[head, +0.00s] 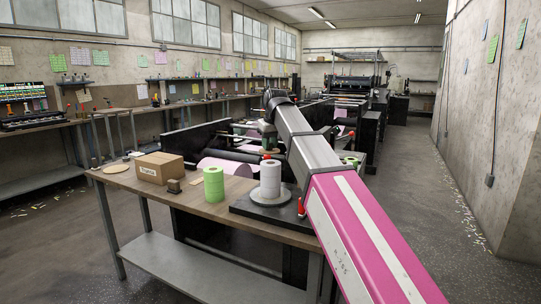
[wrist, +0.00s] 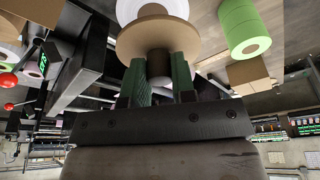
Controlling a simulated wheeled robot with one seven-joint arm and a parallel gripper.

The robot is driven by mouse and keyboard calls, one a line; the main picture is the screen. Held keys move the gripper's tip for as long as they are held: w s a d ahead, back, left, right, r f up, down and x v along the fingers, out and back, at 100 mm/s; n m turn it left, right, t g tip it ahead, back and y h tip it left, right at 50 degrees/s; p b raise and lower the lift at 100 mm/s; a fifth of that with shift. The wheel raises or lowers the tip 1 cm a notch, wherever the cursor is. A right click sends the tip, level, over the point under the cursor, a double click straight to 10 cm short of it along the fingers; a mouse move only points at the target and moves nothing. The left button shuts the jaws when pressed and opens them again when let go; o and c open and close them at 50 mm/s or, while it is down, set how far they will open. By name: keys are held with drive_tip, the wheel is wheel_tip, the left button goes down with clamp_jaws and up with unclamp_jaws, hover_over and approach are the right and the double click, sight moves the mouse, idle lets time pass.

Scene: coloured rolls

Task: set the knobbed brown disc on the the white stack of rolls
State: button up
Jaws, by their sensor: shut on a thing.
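The knobbed brown disc (wrist: 130,40) is in the wrist view, its knob between the green finger pads of my gripper (wrist: 160,66). My gripper is shut on that knob. The white stack of rolls (head: 270,180) stands upright on a grey round base on the table in the head view. In the wrist view the white roll (wrist: 178,8) shows beyond the disc, partly covered by it. I cannot tell whether the disc touches it. In the head view my arm hides much of the area behind the stack, and I cannot make out the disc clearly.
A green roll (head: 213,184) stands left of the white stack; it also shows in the wrist view (wrist: 243,28). A flat tan disc (head: 116,168) lies near the table's left end.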

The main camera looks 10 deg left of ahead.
sight(271, 151)
drive_tip(key=shift+d+f, duration=0.2)
drive_tip(key=shift+f, duration=1.95)
drive_tip(key=o, duration=0.9)
drive_tip(key=shift+f, duration=0.1)
drive_tip(key=v, duration=1.2)
